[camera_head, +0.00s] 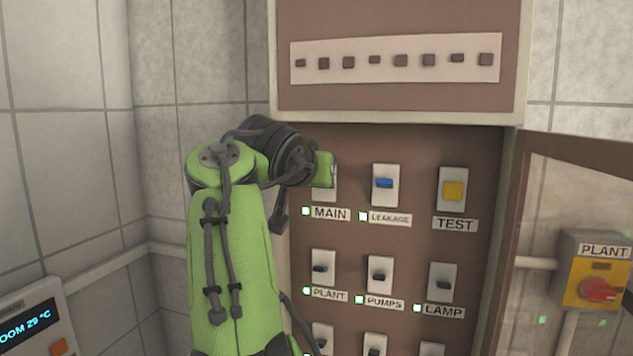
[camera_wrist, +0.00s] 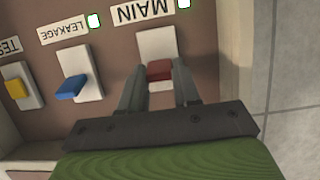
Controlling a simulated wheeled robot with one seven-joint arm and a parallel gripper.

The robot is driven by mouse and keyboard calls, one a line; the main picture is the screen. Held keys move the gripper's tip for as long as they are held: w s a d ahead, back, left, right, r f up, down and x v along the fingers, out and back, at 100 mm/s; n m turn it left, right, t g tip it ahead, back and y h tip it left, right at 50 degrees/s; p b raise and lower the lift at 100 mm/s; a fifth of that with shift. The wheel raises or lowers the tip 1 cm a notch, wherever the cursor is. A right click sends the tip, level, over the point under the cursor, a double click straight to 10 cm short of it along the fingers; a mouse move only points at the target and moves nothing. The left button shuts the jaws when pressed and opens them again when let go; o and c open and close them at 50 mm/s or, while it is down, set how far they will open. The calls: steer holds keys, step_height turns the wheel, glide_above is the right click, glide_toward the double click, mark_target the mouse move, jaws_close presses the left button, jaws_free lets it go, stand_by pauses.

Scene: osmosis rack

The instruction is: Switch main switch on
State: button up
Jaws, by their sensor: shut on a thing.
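The main switch shows in the wrist view as a red lever (camera_wrist: 158,70) on a pale plate, with its label MAIN (camera_wrist: 145,12) upside down there. In the head view part of its plate (camera_head: 325,190) shows above the MAIN label (camera_head: 330,213); my gripper hides the lever. A small lit greenish indicator (camera_head: 306,211) is beside the label. My gripper (camera_wrist: 158,78) is shut on the red lever, one finger on each side of it. From these views I cannot tell the lever's exact position.
The blue leakage switch (camera_head: 384,183) and yellow test button (camera_head: 453,190) are to the right. Plant (camera_head: 323,269), pumps (camera_head: 380,274) and lamp (camera_head: 443,284) switches sit below. An open cabinet door (camera_head: 580,150) stands at the right, before a red rotary switch (camera_head: 598,289).

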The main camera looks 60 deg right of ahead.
steer(key=shift+d+r+y, duration=0.1)
steer(key=shift+r+y, duration=0.1)
steer(key=shift+y, duration=0.2)
steer(key=shift+r+y, duration=0.1)
steer(key=shift+y, duration=0.2)
stand_by(0.3)
steer(key=o, duration=1.1)
steer(key=shift+d, duration=0.1)
steer(key=shift+c, duration=0.2)
